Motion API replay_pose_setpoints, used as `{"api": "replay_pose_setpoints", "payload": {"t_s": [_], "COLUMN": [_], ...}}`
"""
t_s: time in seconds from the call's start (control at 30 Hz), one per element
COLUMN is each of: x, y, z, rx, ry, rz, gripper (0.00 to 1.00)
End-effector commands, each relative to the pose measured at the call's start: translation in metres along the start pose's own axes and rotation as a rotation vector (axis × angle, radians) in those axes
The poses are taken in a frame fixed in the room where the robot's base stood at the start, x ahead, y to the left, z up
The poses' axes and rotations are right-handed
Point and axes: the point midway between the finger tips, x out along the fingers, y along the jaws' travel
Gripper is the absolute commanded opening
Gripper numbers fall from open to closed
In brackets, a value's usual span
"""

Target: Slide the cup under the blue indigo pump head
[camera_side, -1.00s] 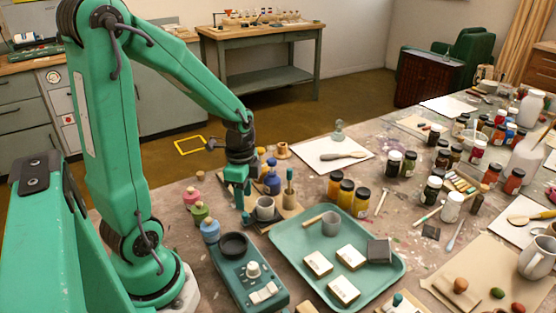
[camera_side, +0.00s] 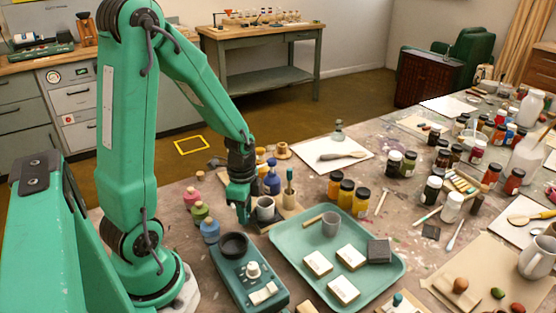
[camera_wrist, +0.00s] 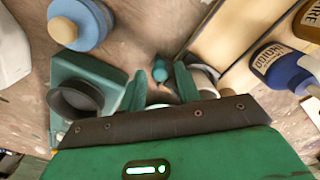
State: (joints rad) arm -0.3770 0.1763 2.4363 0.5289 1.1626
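A grey cup (camera_side: 265,209) stands upright at the front end of a wooden board in the side view. In the wrist view a part of a pale round object, likely this cup (camera_wrist: 207,74), shows just right of the right finger. My gripper (camera_side: 243,216) is low, pointing down, close to the cup's left side; whether it touches is unclear. In the wrist view my gripper (camera_wrist: 160,86) has its two green fingers apart, with nothing clearly held. The blue indigo bottle (camera_side: 272,181) stands behind the cup; its label shows in the wrist view (camera_wrist: 278,62). Its pump head is hard to make out.
A teal device with a dark round dish (camera_side: 234,245) stands in front of my gripper. Pink, green and blue bottles (camera_side: 210,230) stand to the left.

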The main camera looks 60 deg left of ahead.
Motion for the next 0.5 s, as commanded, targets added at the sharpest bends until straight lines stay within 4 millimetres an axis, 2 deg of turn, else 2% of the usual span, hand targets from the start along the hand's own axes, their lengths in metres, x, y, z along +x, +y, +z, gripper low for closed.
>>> {"api": "replay_pose_setpoints", "payload": {"t_s": [0.03, 0.13, 0.17, 0.5], "x": [-0.0001, -0.0002, -0.0002, -0.0003], "y": [0.0, 0.0, -0.0001, -0.0062], "z": [0.0, 0.0, 0.0, 0.0052], "rx": [0.0, 0.0, 0.0, -0.004], "ry": [0.0, 0.0, 0.0, 0.0], "rz": [0.0, 0.0, 0.0, 0.0], "gripper": [0.22, 0.02, 0.0, 0.0]}}
